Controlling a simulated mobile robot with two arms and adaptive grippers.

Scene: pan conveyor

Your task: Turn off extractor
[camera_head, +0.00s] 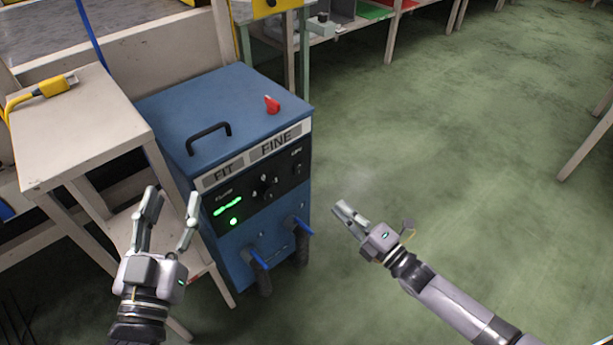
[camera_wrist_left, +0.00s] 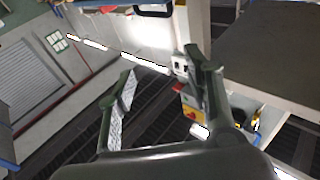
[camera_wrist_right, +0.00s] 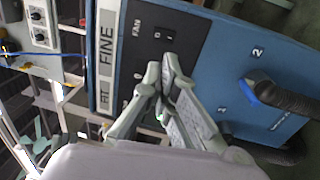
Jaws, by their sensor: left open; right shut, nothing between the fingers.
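The extractor is a blue box (camera_head: 205,105) with a black front panel, a "FIT FINE" label and lit green indicators (camera_head: 228,208). A knob (camera_head: 266,187) sits mid-panel. A small black switch marked FAN (camera_wrist_right: 164,35) is on the panel in the right wrist view; it also shows small at the panel's right end in the head view (camera_head: 296,168). My right gripper (camera_head: 345,207) is shut and empty, to the right of the box. In the right wrist view its fingertips (camera_wrist_right: 163,68) appear just below the switch; contact cannot be told. My left gripper (camera_head: 172,195) is open and empty, left of the panel.
A red object (camera_head: 272,104) and a black handle (camera_head: 208,134) are on the box's top. Two blue-handled hose ports (camera_head: 260,259) stick out low on its front. A beige table (camera_head: 80,130) with a yellow connector (camera_head: 55,86) stands left. Green floor at right is clear.

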